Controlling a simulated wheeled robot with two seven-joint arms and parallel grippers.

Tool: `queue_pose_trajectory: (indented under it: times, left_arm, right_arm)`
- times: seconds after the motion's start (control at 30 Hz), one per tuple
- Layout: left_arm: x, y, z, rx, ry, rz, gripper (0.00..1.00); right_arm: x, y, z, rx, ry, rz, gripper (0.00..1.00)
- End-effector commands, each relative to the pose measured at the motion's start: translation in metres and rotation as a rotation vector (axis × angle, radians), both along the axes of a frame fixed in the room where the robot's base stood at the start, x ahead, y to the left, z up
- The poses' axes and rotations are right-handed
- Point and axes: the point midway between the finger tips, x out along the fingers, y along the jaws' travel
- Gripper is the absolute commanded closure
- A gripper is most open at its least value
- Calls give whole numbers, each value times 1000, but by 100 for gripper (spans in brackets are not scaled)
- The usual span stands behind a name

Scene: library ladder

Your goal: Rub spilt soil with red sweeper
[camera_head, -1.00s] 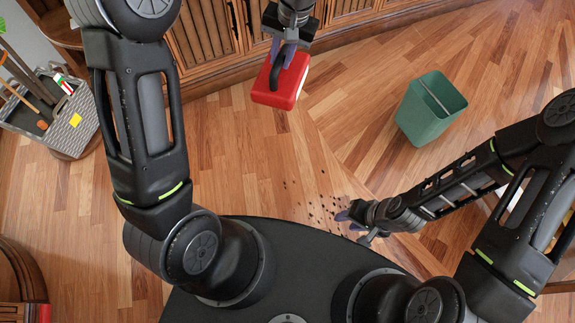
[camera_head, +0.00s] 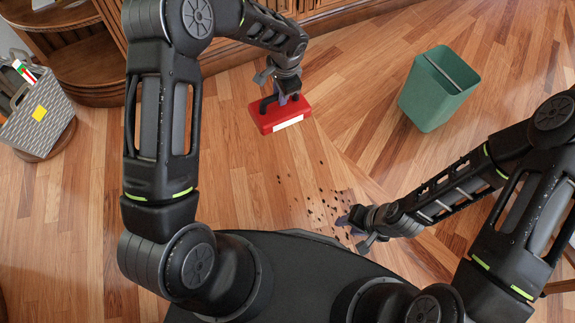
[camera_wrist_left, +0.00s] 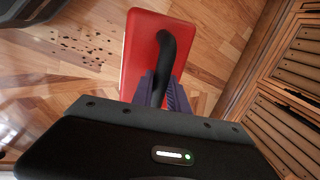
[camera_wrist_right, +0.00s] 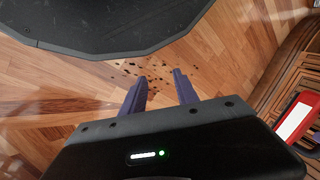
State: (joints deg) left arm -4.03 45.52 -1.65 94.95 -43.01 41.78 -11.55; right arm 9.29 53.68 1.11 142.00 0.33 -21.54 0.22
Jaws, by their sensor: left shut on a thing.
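The red sweeper (camera_head: 268,122) is a red block with a black handle and a pale strip on its side. My left gripper (camera_head: 284,98) is shut on its handle, which also shows between the fingers in the left wrist view (camera_wrist_left: 164,80). Whether the sweeper touches the floor, I cannot tell. The spilt soil (camera_head: 322,205) is a scatter of dark crumbs on the wood floor, below and right of the sweeper, near my base. My right gripper (camera_head: 345,219) is low beside the soil. Its fingers stand apart and empty in the right wrist view (camera_wrist_right: 160,88), with soil (camera_wrist_right: 135,70) beyond them.
A green bin (camera_head: 432,105) stands on the floor at the right. A grey woven basket (camera_head: 40,118) with items in it is at the far left. Wooden cabinets (camera_head: 95,60) line the back. The floor between sweeper and soil is clear.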

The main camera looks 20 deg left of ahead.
Motion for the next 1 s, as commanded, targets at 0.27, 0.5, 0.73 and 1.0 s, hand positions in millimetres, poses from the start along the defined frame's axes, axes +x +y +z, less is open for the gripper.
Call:
queue_pose_trajectory:
  times: [0.27,0.5,0.73,1.0]
  left_arm:
    - [2,-9,-199,-4,2,-405,100]
    - [-3,-19,-305,-9,-10,-685,100]
    - [-6,-23,-333,-11,-18,-785,100]
    - [-7,-23,-332,-11,-18,-789,100]
  right_arm:
    - [9,-5,-124,-9,-18,-17,64]
    - [15,-8,-184,-14,-29,-28,64]
    - [17,-9,-197,-15,-33,-32,64]
    - [17,-9,-195,-15,-33,-31,64]
